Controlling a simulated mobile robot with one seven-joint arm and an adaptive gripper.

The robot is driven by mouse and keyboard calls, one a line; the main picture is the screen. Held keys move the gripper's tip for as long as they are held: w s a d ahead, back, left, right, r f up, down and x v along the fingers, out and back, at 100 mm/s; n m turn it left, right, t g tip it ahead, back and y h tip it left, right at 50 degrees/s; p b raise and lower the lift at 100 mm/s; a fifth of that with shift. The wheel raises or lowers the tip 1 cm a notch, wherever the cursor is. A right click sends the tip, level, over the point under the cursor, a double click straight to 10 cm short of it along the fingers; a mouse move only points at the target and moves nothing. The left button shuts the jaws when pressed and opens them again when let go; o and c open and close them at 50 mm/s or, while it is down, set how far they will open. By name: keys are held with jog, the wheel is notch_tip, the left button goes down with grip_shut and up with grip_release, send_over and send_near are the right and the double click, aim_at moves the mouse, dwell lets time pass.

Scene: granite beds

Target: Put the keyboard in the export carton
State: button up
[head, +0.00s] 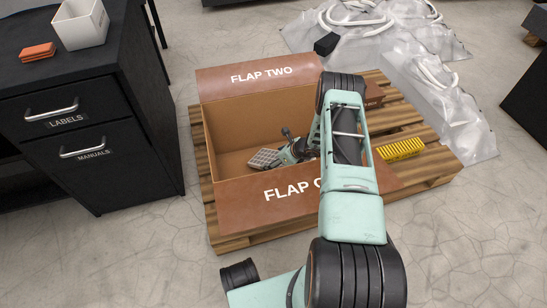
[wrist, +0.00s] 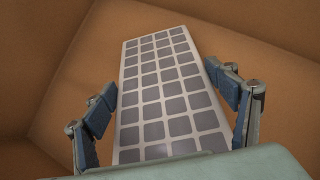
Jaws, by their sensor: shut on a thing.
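The keyboard (wrist: 165,85), white with grey square keys, is held between the two blue-padded fingers of my gripper (wrist: 165,112) in the wrist view. In the head view the keyboard (head: 265,158) shows at the end of my gripper (head: 283,155), inside the open export carton (head: 236,191). The carton is brown, with flaps marked FLAP TWO and FLAP ONE, the latter partly hidden by my arm. Brown carton walls surround the keyboard in the wrist view. I cannot tell whether the keyboard touches the carton floor.
The carton stands on a wooden pallet (head: 440,165). A yellow ribbed item (head: 401,149) lies on the pallet to the right. Clear plastic bags (head: 440,95) lie behind and right. A dark drawer cabinet (head: 85,110) with a white bin (head: 81,22) stands at the left.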

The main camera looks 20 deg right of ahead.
jog(key=shift+f, duration=0.35)
dwell(0.3)
jog(key=o, duration=1.5)
jog(key=shift+o, duration=0.9)
jog(key=v, duration=1.2)
